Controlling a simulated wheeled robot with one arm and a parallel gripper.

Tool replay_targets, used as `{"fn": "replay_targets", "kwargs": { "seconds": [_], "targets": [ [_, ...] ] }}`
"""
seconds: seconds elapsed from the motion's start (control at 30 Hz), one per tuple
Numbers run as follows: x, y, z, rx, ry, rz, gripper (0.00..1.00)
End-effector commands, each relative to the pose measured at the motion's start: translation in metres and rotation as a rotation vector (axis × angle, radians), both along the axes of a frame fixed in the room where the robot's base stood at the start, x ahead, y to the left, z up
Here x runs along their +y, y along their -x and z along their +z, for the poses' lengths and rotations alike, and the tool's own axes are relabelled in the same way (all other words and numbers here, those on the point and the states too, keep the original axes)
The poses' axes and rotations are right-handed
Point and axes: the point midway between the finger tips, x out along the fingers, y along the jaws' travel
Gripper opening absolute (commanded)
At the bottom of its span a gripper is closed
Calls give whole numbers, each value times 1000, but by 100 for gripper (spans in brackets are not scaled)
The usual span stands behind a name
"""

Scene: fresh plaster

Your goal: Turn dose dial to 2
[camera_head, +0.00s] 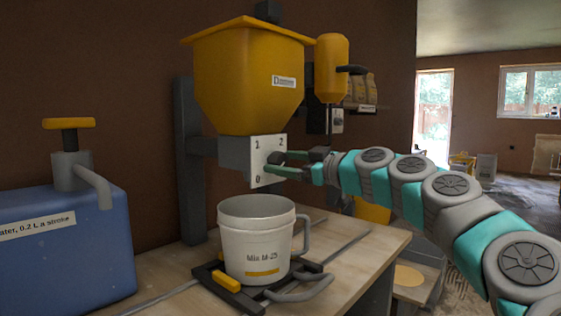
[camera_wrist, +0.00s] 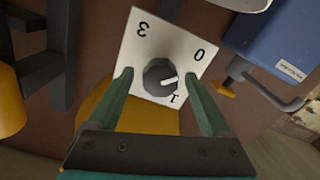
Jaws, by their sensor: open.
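The dose dial is a dark round knob (camera_wrist: 160,77) with a white pointer mark, on a white square plate (camera_head: 265,150) under the yellow hopper (camera_head: 245,80). In the head view the plate shows 0, 1 and 2; the knob is hard to make out there. The wrist view shows the plate (camera_wrist: 150,40) with 3, 0 and 1; the 2 is not visible. The pointer lies between 0 and 1, nearer 0. My gripper (camera_head: 279,163) is open at the plate. In the wrist view its green fingers (camera_wrist: 157,80) are on either side of the knob, with gaps showing.
A white bucket (camera_head: 250,235) with a grey handle stands below the dial on a dark holder on the wooden bench (camera_head: 345,265). A blue water tank (camera_head: 65,255) with a pump is at left. A yellow mixer-like tool (camera_head: 332,65) hangs right of the hopper.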

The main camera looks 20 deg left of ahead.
Motion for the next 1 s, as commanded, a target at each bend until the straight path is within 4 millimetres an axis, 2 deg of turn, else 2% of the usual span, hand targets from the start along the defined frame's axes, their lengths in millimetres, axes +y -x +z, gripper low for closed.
{"fn": "replay_targets", "kwargs": {
  "seconds": [0.2, 0.5, 1.0],
  "targets": [
    [13, -4, -1, 0, 2, 2, 82],
    [14, -4, 0, -1, 1, 2, 82],
    [14, -4, 0, -1, 1, 2, 26]
  ]
}}
